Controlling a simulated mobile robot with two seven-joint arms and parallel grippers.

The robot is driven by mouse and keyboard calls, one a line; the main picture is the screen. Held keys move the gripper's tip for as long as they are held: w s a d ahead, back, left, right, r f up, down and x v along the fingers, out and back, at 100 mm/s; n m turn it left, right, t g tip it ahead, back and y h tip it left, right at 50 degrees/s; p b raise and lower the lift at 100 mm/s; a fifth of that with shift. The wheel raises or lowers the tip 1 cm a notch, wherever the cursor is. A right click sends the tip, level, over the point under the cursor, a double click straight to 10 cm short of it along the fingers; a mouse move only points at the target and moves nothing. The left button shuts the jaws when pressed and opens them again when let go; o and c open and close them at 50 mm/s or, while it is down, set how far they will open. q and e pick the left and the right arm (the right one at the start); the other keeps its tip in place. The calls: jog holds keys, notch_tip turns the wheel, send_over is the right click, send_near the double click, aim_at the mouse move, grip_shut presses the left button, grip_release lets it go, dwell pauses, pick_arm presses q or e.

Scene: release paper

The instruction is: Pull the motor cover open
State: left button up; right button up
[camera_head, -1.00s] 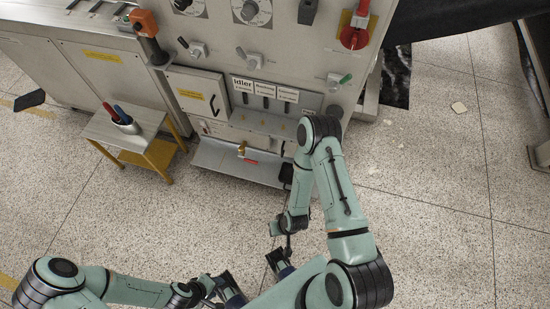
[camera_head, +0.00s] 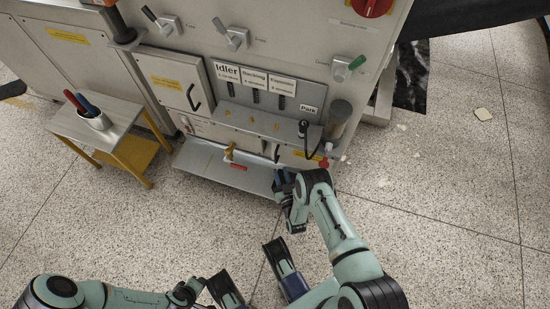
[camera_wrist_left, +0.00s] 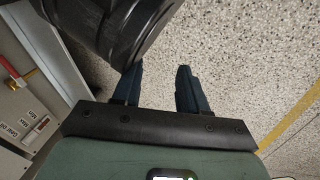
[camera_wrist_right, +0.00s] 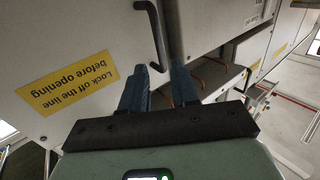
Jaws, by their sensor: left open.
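The motor cover (camera_head: 165,82) is a pale grey panel with a yellow label and a bent black handle (camera_head: 194,97). It looks shut on the machine front. In the right wrist view the handle (camera_wrist_right: 154,35) lies ahead of my right gripper (camera_wrist_right: 160,66), its end lined up with the gap between the blue fingers. The fingers stand apart with nothing gripped. In the head view the right gripper (camera_head: 280,182) is below and right of the handle, apart from it. My left gripper (camera_wrist_left: 160,70) is open and empty over the floor.
A small table (camera_head: 80,137) with a white cup of red- and blue-handled tools stands left of the machine. A metal ledge (camera_head: 205,165) juts out below the cover. Levers and labelled switches are on the machine front.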

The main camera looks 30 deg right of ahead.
aim_at(276, 158)
pick_arm(q)
jog(key=s+f+g+b, duration=0.2)
jog(key=s+f, duration=0.2)
jog(key=s, duration=0.1)
jog(key=shift+s+a+f, duration=0.2)
jog(key=shift+s+a, duration=0.15)
pick_arm(e)
jog(key=x, duration=0.8)
jog(key=shift+w+f, duration=0.1)
jog(key=shift+w, duration=0.1)
grip_shut()
